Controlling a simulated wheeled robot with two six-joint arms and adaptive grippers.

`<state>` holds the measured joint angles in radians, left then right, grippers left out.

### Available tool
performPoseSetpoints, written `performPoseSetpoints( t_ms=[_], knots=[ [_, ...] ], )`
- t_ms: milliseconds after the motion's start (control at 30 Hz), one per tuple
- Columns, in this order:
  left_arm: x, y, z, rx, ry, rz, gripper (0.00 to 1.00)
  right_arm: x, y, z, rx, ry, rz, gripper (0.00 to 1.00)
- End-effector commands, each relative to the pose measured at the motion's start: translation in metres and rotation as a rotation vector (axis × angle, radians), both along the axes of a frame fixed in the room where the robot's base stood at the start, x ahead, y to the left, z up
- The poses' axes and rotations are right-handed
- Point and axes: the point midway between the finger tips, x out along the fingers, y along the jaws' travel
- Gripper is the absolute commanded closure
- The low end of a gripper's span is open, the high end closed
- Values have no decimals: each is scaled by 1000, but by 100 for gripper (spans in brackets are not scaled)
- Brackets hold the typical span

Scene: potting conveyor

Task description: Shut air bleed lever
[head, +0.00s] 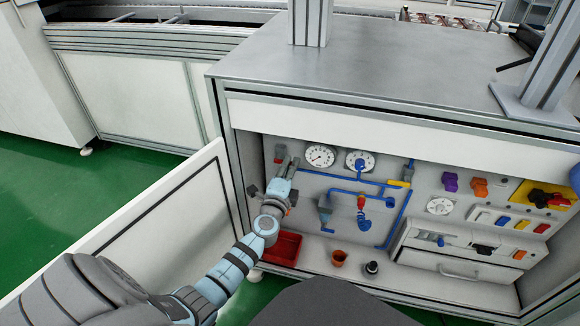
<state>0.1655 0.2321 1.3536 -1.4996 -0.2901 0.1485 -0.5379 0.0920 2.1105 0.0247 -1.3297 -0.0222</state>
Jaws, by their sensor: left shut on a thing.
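My left gripper (286,164) is at the left end of the back panel inside the open cabinet, left of the two round gauges. It is shut on a small part there, which I take to be the air bleed lever; the fingers hide it, and its angle cannot be told. A small red and grey fitting (280,153) shows just above the fingers. A blue pipe (325,175) runs right from beside the gripper. My right gripper is not in view.
The cabinet door (190,220) stands open at left, close to my left arm. Two gauges (320,156) are right of the gripper. A drawer unit (455,262) is at right.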

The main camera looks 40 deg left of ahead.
Motion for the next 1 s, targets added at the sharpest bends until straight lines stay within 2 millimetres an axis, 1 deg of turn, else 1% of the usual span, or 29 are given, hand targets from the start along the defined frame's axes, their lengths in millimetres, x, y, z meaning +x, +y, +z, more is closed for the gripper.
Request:
performPoseSetpoints(
  t_ms=[67,100,167,200,233,467,567,667,767,900,1000],
  knots=[
    [-1,0,-3,-2,6,0,100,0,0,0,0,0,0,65],
    [-1,0,-3,-2,6,0,87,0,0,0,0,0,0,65],
    [-1,0,-3,-2,6,0,77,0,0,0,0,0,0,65],
    [-1,0,-3,-2,5,0,71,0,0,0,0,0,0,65],
    [-1,0,-3,-2,5,0,68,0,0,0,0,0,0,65],
    [0,0,-1,-2,2,0,68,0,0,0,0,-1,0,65],
    [-3,-1,-2,-3,2,-1,68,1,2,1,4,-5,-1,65],
    [-17,-6,-2,-3,2,-1,68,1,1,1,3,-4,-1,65],
    [-41,-14,-2,-3,3,-2,68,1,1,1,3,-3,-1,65],
    [-79,-28,-3,-4,5,-1,68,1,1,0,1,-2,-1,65],
    [-99,-35,-2,-3,4,-1,68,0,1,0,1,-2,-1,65]
  ],
)
